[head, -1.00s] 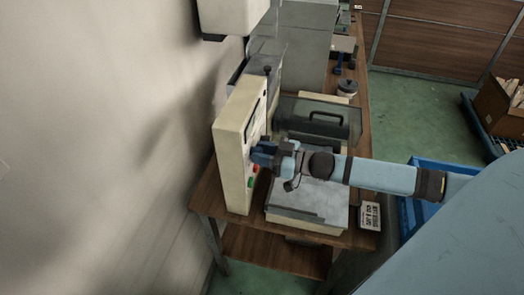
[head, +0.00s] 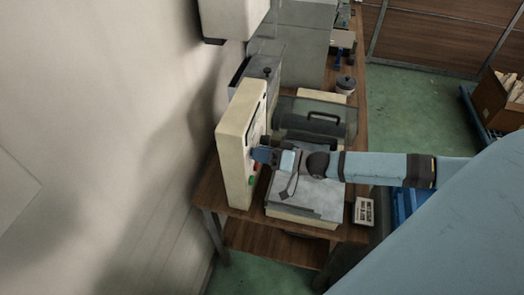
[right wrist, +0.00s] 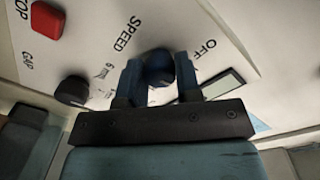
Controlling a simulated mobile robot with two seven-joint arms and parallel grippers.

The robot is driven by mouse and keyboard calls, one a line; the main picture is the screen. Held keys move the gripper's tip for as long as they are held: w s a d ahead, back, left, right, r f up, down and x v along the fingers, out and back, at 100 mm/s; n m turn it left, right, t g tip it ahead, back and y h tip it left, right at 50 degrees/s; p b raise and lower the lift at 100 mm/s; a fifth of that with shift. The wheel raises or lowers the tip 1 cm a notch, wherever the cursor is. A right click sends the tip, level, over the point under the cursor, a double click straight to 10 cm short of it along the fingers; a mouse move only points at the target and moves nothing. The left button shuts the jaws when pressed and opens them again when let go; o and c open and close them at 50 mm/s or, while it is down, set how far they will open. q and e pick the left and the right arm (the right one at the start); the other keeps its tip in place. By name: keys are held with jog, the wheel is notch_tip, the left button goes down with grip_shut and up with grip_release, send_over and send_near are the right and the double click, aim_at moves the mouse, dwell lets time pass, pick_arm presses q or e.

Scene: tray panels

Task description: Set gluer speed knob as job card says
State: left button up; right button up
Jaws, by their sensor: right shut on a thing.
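The gluer's control panel (head: 236,150) is a cream upright box on the wooden table. In the right wrist view its face shows the words SPEED, OFF, GAP and a red STOP button (right wrist: 47,19). The dark blue speed knob (right wrist: 159,66) sits between the fingers of my right gripper (right wrist: 159,80), which is shut on it. The scale around the knob is mostly covered and too small to read. In the head view my right gripper (head: 262,155) reaches the panel face from the right. The job card (head: 364,211) stands at the table's front right; its writing is too small to read. My left gripper is not seen.
A second dark knob (right wrist: 72,91) is left of the fingers in the right wrist view. The gluer's grey bed (head: 310,198) lies under my right arm, with a dark handled cover (head: 318,117) behind. A blue crate is partly hidden at right.

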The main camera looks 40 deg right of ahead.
jog(key=shift+m, duration=0.5)
jog(key=o, duration=0.9)
jog(key=b+v, duration=0.1)
jog(key=v, duration=1.2)
jog(key=shift+s+d, duration=0.25)
jog(key=shift+s, duration=0.05)
